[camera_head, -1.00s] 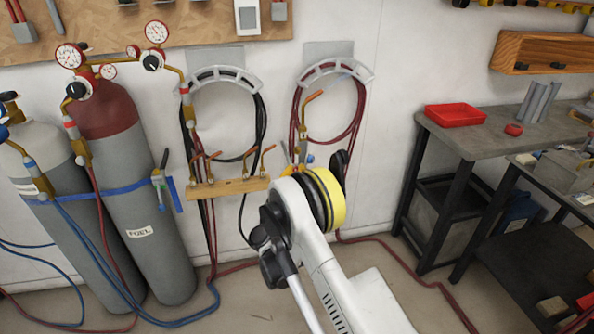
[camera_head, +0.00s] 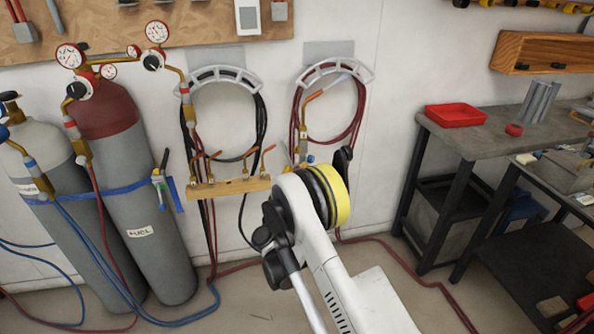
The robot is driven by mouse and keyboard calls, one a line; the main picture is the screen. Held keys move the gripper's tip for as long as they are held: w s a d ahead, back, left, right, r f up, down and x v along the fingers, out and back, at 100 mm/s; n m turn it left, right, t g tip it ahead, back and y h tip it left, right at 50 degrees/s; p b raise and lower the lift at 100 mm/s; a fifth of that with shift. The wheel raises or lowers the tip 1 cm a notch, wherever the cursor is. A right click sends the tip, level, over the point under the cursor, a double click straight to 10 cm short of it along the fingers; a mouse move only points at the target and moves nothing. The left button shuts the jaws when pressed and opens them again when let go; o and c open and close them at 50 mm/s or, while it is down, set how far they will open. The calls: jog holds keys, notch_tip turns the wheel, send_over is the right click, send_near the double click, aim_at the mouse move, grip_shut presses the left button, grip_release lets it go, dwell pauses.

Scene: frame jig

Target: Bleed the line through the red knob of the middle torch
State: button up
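A wooden rack (camera_head: 229,188) on the wall carries several small brass torches with copper tips. One torch (camera_head: 213,158) stands near the rack's left-middle part and another (camera_head: 262,158) near its right end. Which is the middle one and its red knob are too small to tell. A further brass torch (camera_head: 303,145) with an orange tip and a blue knob (camera_head: 310,159) hangs by the red hose coil, right of the rack. The dark end of my gripper (camera_head: 343,160) shows just beyond the yellow ring of my arm, right of that torch. Its fingers are mostly hidden.
A grey cylinder with a red top (camera_head: 148,205) and a white-topped one (camera_head: 62,215) stand at left, with gauges above. Dark hose (camera_head: 262,125) and red hose (camera_head: 360,120) coils hang on the wall. A workbench (camera_head: 470,135) with a red tray (camera_head: 455,115) stands at right.

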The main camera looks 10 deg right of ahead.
notch_tip(320, 180, up, 10)
jog(key=shift+r, duration=0.1)
dwell(0.4)
